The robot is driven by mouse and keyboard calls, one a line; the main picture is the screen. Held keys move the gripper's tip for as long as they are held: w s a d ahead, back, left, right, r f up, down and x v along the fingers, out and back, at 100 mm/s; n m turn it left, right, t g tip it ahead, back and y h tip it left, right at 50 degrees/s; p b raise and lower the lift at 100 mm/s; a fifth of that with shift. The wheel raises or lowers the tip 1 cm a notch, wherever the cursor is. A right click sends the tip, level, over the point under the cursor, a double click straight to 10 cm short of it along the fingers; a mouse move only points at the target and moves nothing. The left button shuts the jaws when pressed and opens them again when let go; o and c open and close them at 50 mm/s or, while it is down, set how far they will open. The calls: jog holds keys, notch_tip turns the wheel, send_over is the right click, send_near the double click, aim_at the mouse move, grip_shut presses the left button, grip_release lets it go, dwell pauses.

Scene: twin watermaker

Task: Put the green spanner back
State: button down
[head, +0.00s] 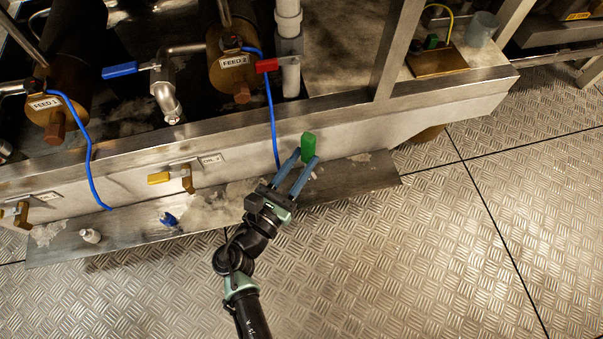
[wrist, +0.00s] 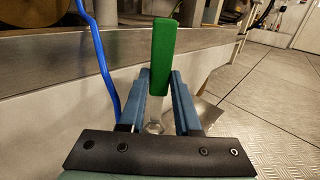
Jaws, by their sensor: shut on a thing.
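The green spanner (head: 308,147) is held at the tips of my gripper (head: 304,161), in front of the pale side wall of the machine frame. In the wrist view, its green handle (wrist: 163,52) stands upright and rises above the blue fingers of my gripper (wrist: 164,78). A pale metallic part (wrist: 155,113) of it shows lower down between the fingers. The jaws are closed on the spanner. I cannot tell whether the spanner touches the wall behind it.
Behind are a steel frame rail (head: 345,108), a red-handled valve (head: 267,65) and a hanging blue cable (head: 272,105). A low metal ledge (head: 350,178) runs below, bearing a blue item (head: 168,219) and a white item (head: 90,235). A brown block (head: 436,62) sits upper right. Floor at right is clear.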

jog(key=shift+f+b, duration=1.3)
jog(key=shift+f, duration=0.35)
jog(key=shift+f, duration=0.2)
jog(key=c, duration=0.9)
grip_release()
jog(key=p+v, duration=0.6)
jog(key=v, duration=0.6)
